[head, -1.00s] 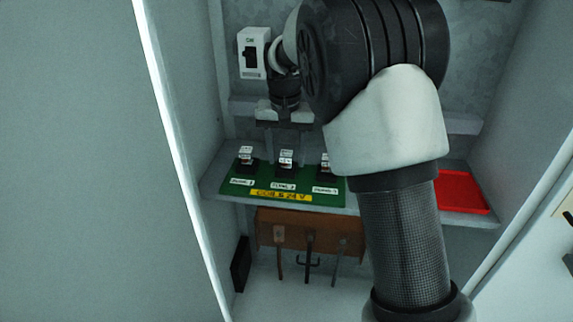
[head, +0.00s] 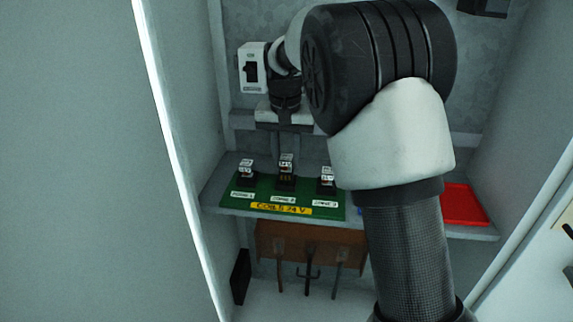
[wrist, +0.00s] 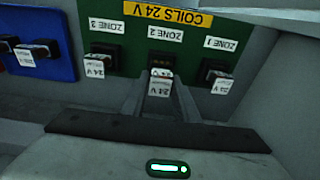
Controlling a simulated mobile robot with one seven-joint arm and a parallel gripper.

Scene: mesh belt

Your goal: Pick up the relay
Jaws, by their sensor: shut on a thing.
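The middle relay (head: 286,162), a small block with a white 24 V label, is at the ZONE 2 socket (head: 285,184) of a green board (head: 222,200). It stands higher than its neighbours, with its pins showing above the socket. My gripper (head: 287,153) comes down from above and is shut on this relay. In the wrist view the relay (wrist: 161,76) sits between the fingertips (wrist: 160,88). Two similar relays sit in the sockets on either side, the left one (head: 246,172) and the right one (head: 327,178). My arm hides part of the shelf.
A red tray (head: 466,208) lies at the shelf's right. A blue board (wrist: 45,62) with relays is beside the green one, mostly hidden in the head view. A wall switch (head: 252,68) is behind. Tools hang on a brown rack (head: 312,245) below. Cabinet walls close both sides.

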